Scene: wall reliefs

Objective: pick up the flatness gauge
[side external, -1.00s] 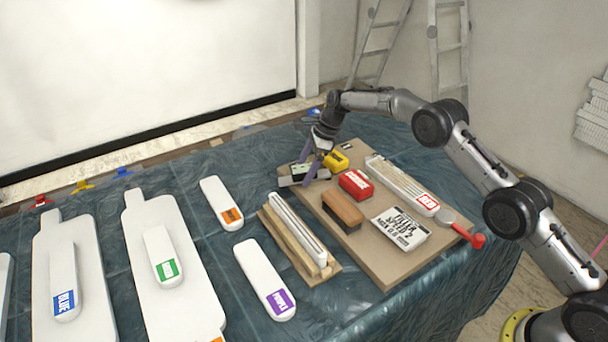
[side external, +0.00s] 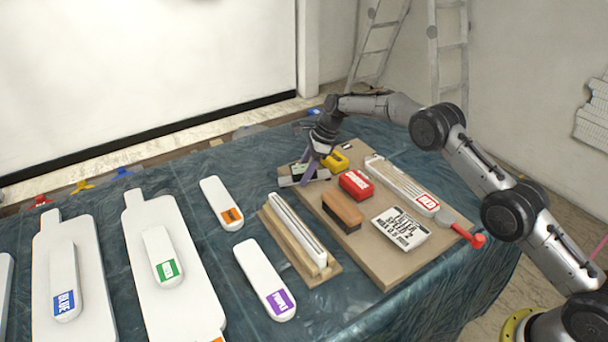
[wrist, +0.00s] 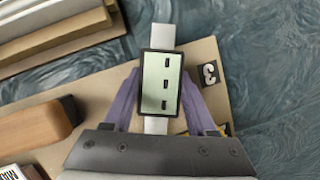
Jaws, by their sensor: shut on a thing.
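The brown board (side external: 378,262) also holds a yellow item (side external: 341,160), a red block (side external: 356,184), a wooden block (side external: 342,211), a white labelled box (side external: 400,228) and a long tray (side external: 400,184). A wooden rack (side external: 290,246) stands left. Open cloth lies behind.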

